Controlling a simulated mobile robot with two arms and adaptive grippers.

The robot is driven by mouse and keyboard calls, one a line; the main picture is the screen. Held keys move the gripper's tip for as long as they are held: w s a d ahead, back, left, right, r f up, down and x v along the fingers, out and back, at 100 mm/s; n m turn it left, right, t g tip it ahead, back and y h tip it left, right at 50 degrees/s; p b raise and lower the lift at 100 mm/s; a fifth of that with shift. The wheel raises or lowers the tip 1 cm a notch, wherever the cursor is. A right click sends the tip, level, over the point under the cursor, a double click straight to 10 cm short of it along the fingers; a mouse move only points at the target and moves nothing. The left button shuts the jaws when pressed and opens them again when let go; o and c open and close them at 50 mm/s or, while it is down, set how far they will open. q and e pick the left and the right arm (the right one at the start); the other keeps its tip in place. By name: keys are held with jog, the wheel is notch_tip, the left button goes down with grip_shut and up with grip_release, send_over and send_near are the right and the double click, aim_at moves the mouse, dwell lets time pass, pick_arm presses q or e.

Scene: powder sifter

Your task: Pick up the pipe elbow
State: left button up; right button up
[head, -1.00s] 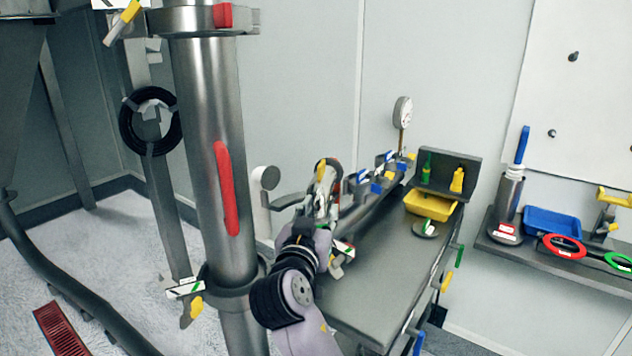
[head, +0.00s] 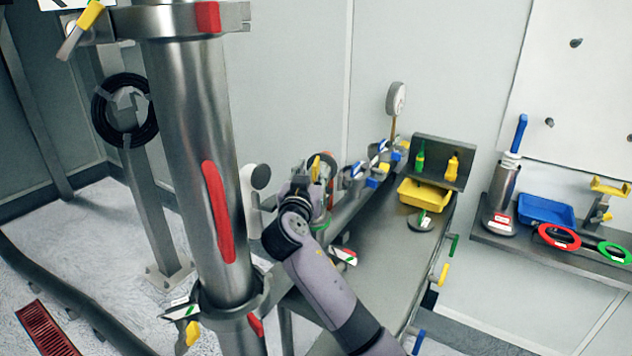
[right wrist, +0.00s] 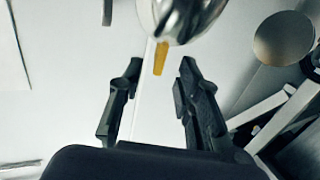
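My right gripper (head: 312,178) is at the left end of the pipe run along the bench, and my own wrist and arm partly hide it. In the right wrist view its two dark fingers (right wrist: 160,78) stand apart with nothing between them. A shiny rounded metal piece (right wrist: 180,14) with a yellow tab (right wrist: 160,58) is at the top, just beyond the fingertips. It may be the pipe elbow, but only its lower part shows. In the head view the elbow cannot be clearly told apart behind my wrist. My left gripper is not in view.
The bench (head: 385,265) holds a yellow tray (head: 424,194). A blue tray (head: 546,210) is on the right shelf.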

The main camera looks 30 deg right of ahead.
aim_at(316, 159)
jog(key=shift+w+d+r+p, duration=0.25)
jog(key=shift+w+d+p, duration=0.3)
jog(key=shift+w+d, duration=0.1)
jog(key=p+x, duration=0.1)
jog(key=x, duration=0.2)
jog(key=shift+w+d+f+p, duration=0.2)
jog(key=shift+p, duration=0.1)
jog(key=shift+w+d+f, duration=0.1)
jog(key=shift+w+d, duration=0.1)
jog(key=shift+w, duration=0.05)
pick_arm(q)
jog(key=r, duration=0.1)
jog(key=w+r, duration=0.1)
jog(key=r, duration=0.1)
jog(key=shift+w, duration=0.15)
pick_arm(e)
jog(key=shift+a, duration=0.1)
grip_shut()
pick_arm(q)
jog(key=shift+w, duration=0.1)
